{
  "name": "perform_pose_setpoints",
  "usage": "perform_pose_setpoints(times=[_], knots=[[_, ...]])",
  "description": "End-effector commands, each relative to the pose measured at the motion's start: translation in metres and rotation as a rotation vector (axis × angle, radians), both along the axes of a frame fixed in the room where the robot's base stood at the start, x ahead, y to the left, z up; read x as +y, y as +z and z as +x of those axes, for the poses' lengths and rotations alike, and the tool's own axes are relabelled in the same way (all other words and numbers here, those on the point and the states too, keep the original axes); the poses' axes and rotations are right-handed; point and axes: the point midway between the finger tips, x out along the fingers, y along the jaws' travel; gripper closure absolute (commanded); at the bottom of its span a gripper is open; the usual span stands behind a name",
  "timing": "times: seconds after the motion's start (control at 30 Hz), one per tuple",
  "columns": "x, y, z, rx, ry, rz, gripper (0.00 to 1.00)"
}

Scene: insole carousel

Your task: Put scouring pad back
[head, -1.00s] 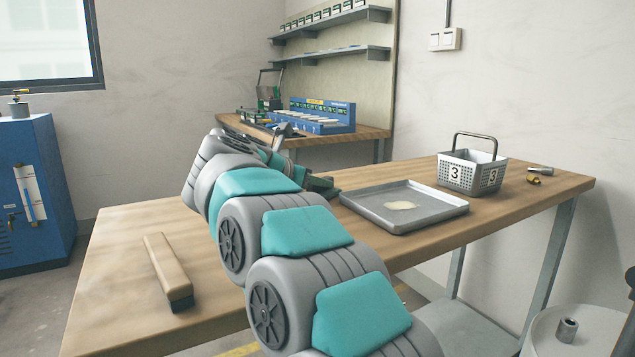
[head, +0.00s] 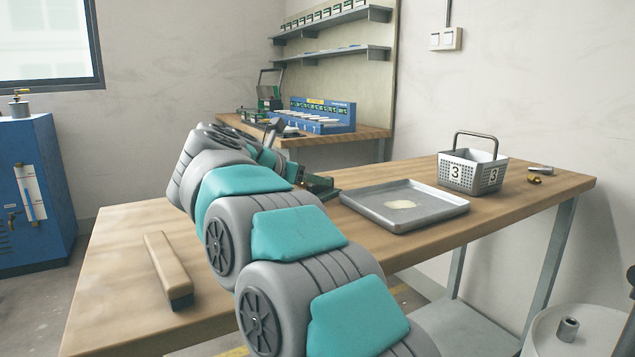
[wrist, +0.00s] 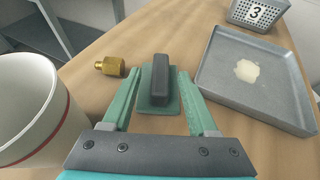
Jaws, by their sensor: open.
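The scouring pad is a flat green pad (wrist: 146,100) with an upright dark grey block handle (wrist: 160,76), lying on the wooden table. In the head view the pad (head: 318,187) shows beside my arm, just left of the tray, partly hidden. My gripper (wrist: 158,72) is open, with its green fingers on the left and right of the pad and its handle. Whether a finger touches the pad I cannot tell.
A grey metal tray (wrist: 250,100) with a pale spill (wrist: 247,71) lies to the right. A wire-handled basket (head: 457,179) marked 3 stands behind it. A brass fitting (wrist: 110,66) and a white container with a red stripe (wrist: 35,100) are on the left. A wooden-backed brush (head: 168,267) lies at the table's left.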

Motion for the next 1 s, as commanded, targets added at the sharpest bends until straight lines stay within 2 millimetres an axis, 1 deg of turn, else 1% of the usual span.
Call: perform_pose_setpoints(times=[0.03, 0.2, 0.4, 0.63, 1.0], knots=[[0.007, 0.003, -0.009, -0.002, 0.004, 0.002, 0.41], [0.026, 0.018, -0.037, -0.003, 0.003, 0.001, 0.41], [0.042, 0.030, -0.063, 0.001, 0.000, -0.001, 0.41], [0.049, 0.037, -0.075, -0.001, 0.000, 0.001, 0.41], [0.048, 0.040, -0.074, -0.004, 0.003, -0.006, 0.41]])
